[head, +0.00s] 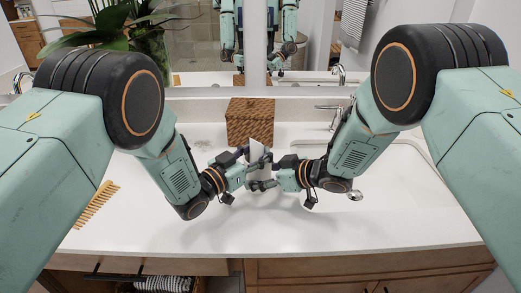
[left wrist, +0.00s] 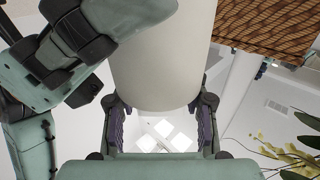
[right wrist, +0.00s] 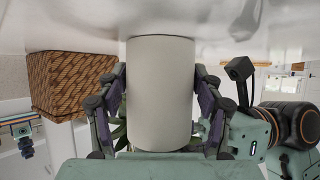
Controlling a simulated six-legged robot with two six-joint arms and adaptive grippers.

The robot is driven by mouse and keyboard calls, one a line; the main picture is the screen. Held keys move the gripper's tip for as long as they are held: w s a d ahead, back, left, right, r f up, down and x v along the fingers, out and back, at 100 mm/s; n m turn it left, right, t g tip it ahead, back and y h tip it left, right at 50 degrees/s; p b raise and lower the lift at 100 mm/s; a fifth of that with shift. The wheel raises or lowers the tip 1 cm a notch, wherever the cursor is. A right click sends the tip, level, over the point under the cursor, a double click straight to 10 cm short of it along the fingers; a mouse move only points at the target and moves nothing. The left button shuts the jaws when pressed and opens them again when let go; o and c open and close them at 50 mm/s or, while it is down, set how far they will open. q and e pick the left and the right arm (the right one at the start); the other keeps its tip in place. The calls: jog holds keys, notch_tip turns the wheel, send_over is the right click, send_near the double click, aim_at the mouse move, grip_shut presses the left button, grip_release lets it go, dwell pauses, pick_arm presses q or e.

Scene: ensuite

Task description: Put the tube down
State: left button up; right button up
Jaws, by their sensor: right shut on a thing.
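The tube (head: 257,156) is a plain pale grey-white cylinder, upright between my two grippers over the white counter. My right gripper (head: 269,173) is shut on it. In the right wrist view the tube (right wrist: 161,95) stands between the two fingers, one on each side, with one end close to the counter; I cannot tell whether it touches. My left gripper (head: 246,166) is at the tube's left side. In the left wrist view its fingers are spread wide, with the tube (left wrist: 162,55) just beyond the tips and a gap between them. The fingers partly hide the tube in the head view.
A brown woven box (head: 249,123) stands right behind the tube. A sink (head: 400,195) with a faucet (head: 335,108) is on the right. A wooden comb (head: 95,206) lies at the left. The counter (head: 240,225) in front is clear. A mirror stands behind.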

pick_arm(q)
jog(key=o, duration=0.6)
jog(key=shift+r, duration=0.15)
jog(key=v, duration=1.2)
pick_arm(e)
jog(key=o, duration=0.9)
jog(key=shift+o, duration=0.2)
